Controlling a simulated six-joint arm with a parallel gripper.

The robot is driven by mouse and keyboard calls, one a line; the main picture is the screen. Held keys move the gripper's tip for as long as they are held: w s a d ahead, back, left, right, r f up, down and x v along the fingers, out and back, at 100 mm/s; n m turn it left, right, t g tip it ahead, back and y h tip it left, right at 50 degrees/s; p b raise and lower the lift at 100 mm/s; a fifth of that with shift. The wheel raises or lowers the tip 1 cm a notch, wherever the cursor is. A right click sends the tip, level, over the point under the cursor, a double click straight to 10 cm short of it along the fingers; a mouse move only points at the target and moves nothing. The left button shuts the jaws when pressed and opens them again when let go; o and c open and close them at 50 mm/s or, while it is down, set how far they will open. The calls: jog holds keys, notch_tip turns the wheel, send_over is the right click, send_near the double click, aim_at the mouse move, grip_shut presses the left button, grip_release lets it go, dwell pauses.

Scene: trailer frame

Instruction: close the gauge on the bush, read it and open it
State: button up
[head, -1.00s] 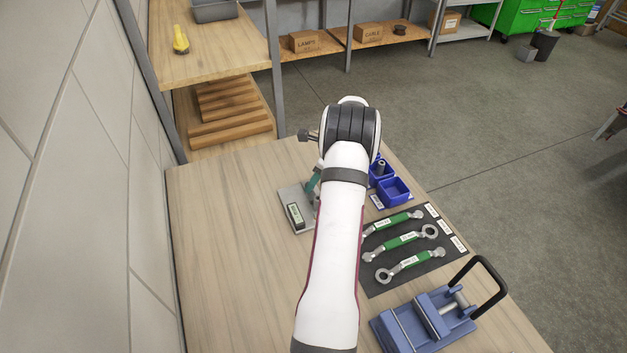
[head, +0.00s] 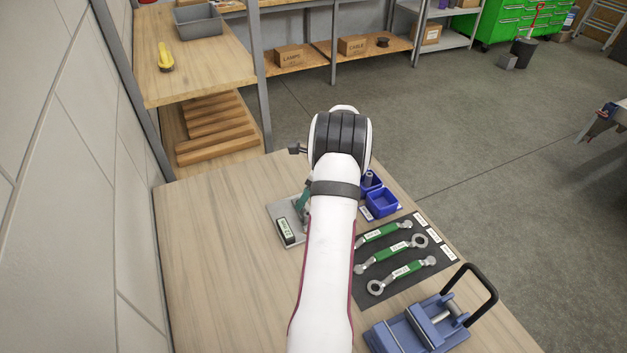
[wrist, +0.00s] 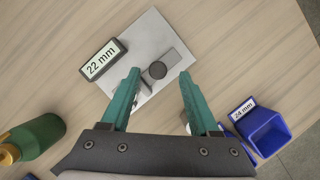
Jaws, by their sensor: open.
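Whether the fingers touch the gauge cannot be told. I cannot make out a bush at the gauge; my gripper hides part of it.
A blue bin (wrist: 268,130) labelled 24 mm is right of my gripper; another bin holds a grey cylinder (head: 368,179). Green wrenches (head: 392,251) lie on a dark mat, with a blue vise (head: 413,330) in front. A green bottle (wrist: 38,138) stands left. The table's left side is clear.

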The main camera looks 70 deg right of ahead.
jog(key=v, duration=1.4)
jog(key=shift+r, duration=0.1)
jog(key=w+a+r+n+g+y, duration=0.15)
jog(key=w+a+n, duration=0.3)
jog(key=a, duration=0.45)
jog(key=w+a+r+n, duration=0.3)
jog(key=w+a+n, duration=0.15)
jog(key=a, duration=0.45)
jog(key=w+a+r+n+g+y, duration=0.15)
jog(key=w+a+n, duration=0.3)
jog(key=a, duration=0.45)
jog(key=a+r+n, duration=0.1)
jog(key=a+n, duration=0.4)
jog(key=a, duration=0.4)
jog(key=s+a+f+n+g+h, duration=0.1)
jog(key=s+a+f+n, duration=0.2)
jog(key=s+a+n, duration=0.9)
jog(key=s+a, duration=0.2)
jog(key=shift+s+a+f+g, duration=0.2)
jog(key=shift+a+g, duration=0.2)
